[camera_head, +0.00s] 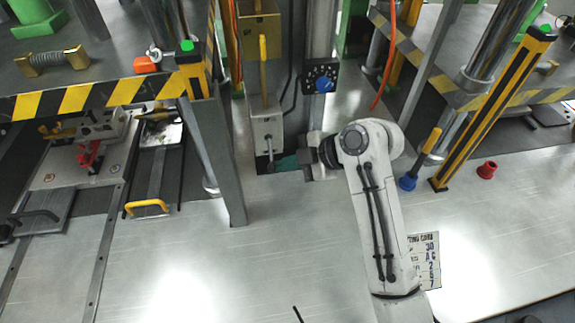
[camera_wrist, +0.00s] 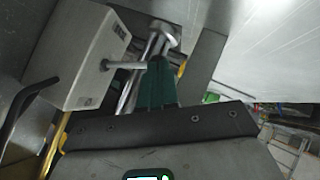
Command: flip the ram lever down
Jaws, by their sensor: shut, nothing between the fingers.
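The ram lever is a short metal rod with a rounded end on the front of a pale grey box (camera_head: 265,122). In the head view the lever (camera_head: 270,157) hangs toward the box's lower edge. In the wrist view the lever (camera_wrist: 152,58) runs past the box (camera_wrist: 88,55), its rounded end away from the yellow rod. My gripper (camera_head: 287,163) is beside the lever's lower end, on its right. Its dark green fingers (camera_wrist: 158,85) are together and hold nothing. They overlap the lever in the wrist view; I cannot tell whether they touch.
A yellow rod (camera_head: 263,70) rises above the box. A grey post (camera_head: 220,160) stands to the left. A striped press table (camera_head: 95,100) is at the left and a striped post (camera_head: 490,110) at the right.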

